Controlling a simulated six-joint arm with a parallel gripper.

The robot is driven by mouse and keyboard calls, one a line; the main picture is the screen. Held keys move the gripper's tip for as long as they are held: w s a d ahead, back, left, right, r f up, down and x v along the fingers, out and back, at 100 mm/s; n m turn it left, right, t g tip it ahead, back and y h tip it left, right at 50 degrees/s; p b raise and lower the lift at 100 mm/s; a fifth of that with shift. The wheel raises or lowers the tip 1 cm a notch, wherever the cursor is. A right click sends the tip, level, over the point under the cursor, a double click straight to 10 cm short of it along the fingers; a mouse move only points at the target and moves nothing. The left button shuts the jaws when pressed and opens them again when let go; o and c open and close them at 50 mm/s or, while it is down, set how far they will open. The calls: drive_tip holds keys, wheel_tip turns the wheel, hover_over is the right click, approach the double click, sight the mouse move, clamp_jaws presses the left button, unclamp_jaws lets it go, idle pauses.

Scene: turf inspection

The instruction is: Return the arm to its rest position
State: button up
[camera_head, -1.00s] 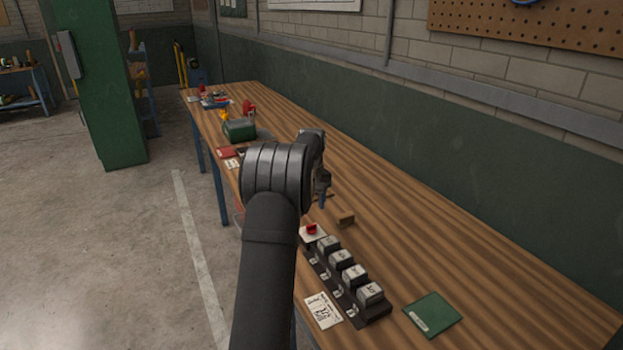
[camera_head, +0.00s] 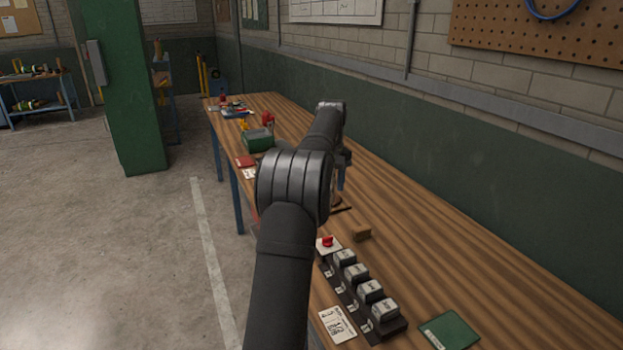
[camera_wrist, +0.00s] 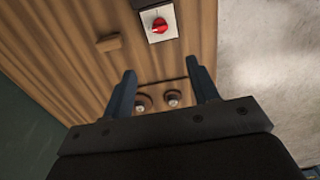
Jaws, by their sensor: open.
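My gripper (camera_wrist: 160,78) shows in the wrist view with its two dark blue fingers spread apart and nothing held between them. In the head view my gripper (camera_head: 341,180) is partly hidden behind my black arm and hangs above the wooden bench (camera_head: 425,240). Two small round pieces with bright centres (camera_wrist: 172,98) show beyond and between the fingers in the wrist view, apparently on the bench.
A green container (camera_head: 258,140) stands farther back. A wall runs along the right.

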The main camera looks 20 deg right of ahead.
wheel_tip(320, 180, down, 18)
drive_tip(key=shift+r, duration=0.2)
idle(0.5)
drive_tip(key=shift+r, duration=0.2)
